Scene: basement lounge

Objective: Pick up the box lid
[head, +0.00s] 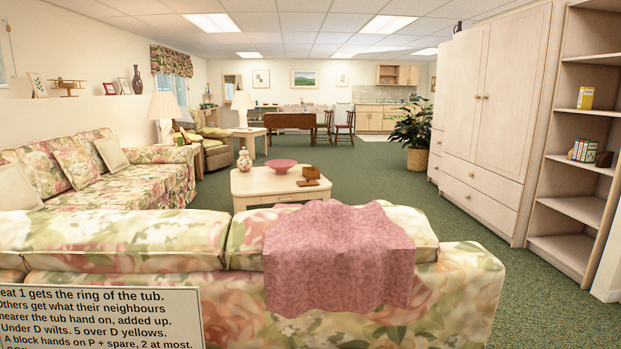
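I cannot make out a box lid in the head view. A small brown wooden object (311,175) stands on the right part of the pale coffee table (262,189); it is too small to tell what it is. A yellow box-shaped item (585,98) stands on an upper shelf at the right, and I cannot tell whether it has a lid. Neither of my grippers is in view.
A floral sofa (130,243) spans the foreground, with a pink cloth (340,255) over its back. A lettered panel (100,318) is at lower left. A pink bowl (281,166) and vase (244,160) stand on the coffee table. Green carpet (395,183) is clear before the wardrobe (490,110).

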